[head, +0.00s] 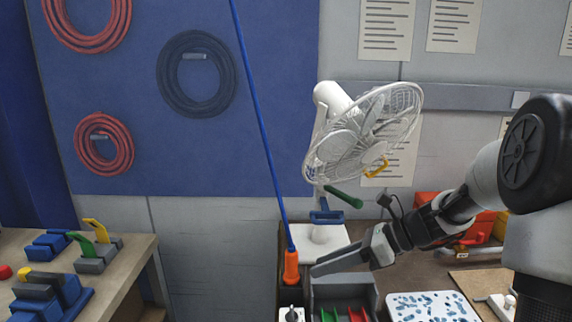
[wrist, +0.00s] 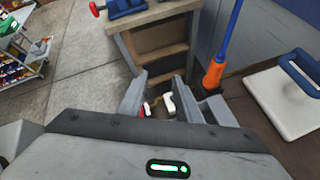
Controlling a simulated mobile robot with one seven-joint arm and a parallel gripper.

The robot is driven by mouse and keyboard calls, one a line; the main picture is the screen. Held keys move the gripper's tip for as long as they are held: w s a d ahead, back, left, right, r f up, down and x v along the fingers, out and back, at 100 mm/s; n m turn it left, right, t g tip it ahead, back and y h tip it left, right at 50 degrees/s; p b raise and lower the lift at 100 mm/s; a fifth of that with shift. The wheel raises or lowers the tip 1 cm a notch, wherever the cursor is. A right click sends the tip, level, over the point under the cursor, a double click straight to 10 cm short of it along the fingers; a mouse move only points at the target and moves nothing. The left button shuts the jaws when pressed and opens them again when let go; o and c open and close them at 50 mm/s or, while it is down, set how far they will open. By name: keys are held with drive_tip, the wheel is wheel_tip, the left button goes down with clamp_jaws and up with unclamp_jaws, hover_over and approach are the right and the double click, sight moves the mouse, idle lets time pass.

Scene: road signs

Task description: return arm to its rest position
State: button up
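My gripper (head: 345,258) reaches left from my arm, above a grey bin (head: 343,290) at the front of the workbench. In the wrist view the two fingers (wrist: 159,84) stand apart with a gap between them. A small white piece and a brass-coloured piece (wrist: 168,102) show between or beyond the fingers; I cannot tell their depth, and nothing looks clamped. An orange-handled blue rod (head: 291,266) stands just left of my gripper, and it also shows in the wrist view (wrist: 214,72).
A white fan (head: 365,130) stands behind my gripper. A white tray with blue pieces (head: 433,300) lies right of the bin. Hoses (head: 195,73) hang on the blue wall. Floor (wrist: 70,60) is clear between the benches.

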drive_tip(key=s+r+n+h+p, duration=0.2)
drive_tip(key=s+r+n+h, duration=0.65)
drive_tip(key=s+n, duration=0.75)
drive_tip(key=s+d+r+n+t+h+p, duration=0.1)
drive_tip(key=s+d+r+n+t+h, duration=0.1)
drive_tip(key=n, duration=0.6)
drive_tip(key=s+d+t, duration=0.1)
drive_tip(key=s+d, duration=0.1)
drive_tip(key=s, duration=0.1)
drive_tip(key=shift+s+d+r+h, duration=0.15)
drive_tip(key=shift+s+r+h, duration=0.1)
drive_tip(key=shift+s+h, duration=0.1)
